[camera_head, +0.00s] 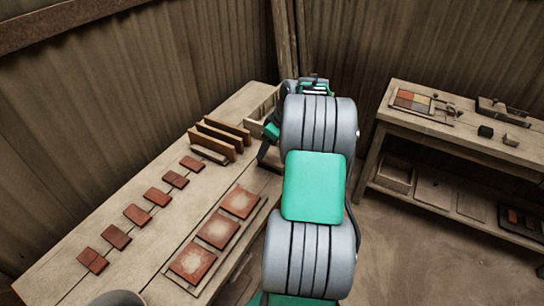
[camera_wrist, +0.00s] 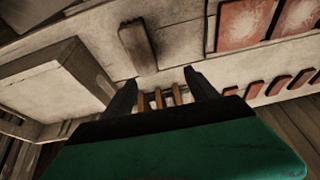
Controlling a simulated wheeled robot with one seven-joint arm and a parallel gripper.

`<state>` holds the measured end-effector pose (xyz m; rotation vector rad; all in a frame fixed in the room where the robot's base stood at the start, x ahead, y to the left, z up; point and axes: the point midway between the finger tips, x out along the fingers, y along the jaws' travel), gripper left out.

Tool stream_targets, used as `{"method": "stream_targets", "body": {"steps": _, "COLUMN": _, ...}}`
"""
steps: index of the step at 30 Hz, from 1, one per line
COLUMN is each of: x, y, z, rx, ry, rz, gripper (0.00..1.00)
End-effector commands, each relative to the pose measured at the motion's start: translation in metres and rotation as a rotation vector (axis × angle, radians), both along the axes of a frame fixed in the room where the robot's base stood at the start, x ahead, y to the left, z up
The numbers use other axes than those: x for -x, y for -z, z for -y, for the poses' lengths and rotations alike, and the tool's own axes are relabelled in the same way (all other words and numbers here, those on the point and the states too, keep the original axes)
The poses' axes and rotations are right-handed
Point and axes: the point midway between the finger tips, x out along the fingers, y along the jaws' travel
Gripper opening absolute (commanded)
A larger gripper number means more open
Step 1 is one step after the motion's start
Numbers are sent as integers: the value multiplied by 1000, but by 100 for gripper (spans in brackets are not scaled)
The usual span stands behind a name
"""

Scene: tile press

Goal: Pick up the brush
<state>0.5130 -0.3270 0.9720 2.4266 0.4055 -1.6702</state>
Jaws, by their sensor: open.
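A brown, oblong block (camera_wrist: 137,47), which looks like the brush, lies on the worktable (camera_wrist: 95,35) in the wrist view, on a darker patch of the top. I cannot make out its bristles. My gripper (camera_wrist: 160,80) is open and empty, its dark fingers apart, with the block beyond the fingertips and not between them. In the head view my arm covers that part of the table, so the block is hidden, and only a side of my gripper (camera_head: 266,148) shows.
An open wooden box (camera_wrist: 62,85) stands beside the block. Upright brown boards (camera_head: 220,134) stand near my gripper. Framed red tiles (camera_head: 218,230) and a row of small tiles (camera_head: 137,214) cover much of the table (camera_head: 75,287). A second bench (camera_head: 440,135) stands right.

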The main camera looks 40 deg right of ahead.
Motion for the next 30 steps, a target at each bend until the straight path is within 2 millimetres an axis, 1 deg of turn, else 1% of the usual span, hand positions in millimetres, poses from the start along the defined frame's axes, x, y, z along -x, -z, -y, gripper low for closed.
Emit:
{"method": "stream_targets", "body": {"steps": 1, "x": 6, "y": 7, "z": 22, "rx": -2, "ry": -7, "rz": 11, "gripper": 67}}
{"method": "stream_targets", "body": {"steps": 3, "x": 9, "y": 15, "z": 37, "rx": 0, "ry": -21, "rz": 24, "gripper": 67}}
{"method": "stream_targets", "body": {"steps": 4, "x": 9, "y": 20, "z": 40, "rx": 0, "ry": -24, "rz": 26, "gripper": 67}}
{"method": "stream_targets", "body": {"steps": 11, "x": 1, "y": 48, "z": 37, "rx": 1, "ry": -26, "rz": 27, "gripper": 67}}
{"method": "stream_targets", "body": {"steps": 16, "x": -6, "y": 77, "z": 32, "rx": 1, "ry": -24, "rz": 26, "gripper": 67}}
{"method": "stream_targets", "body": {"steps": 18, "x": -10, "y": 85, "z": 31, "rx": 3, "ry": -23, "rz": 27, "gripper": 67}}
{"method": "stream_targets", "body": {"steps": 21, "x": -11, "y": 90, "z": 31, "rx": 4, "ry": -22, "rz": 28, "gripper": 67}}
{"method": "stream_targets", "body": {"steps": 30, "x": -11, "y": 91, "z": 31, "rx": 4, "ry": -22, "rz": 28, "gripper": 67}}
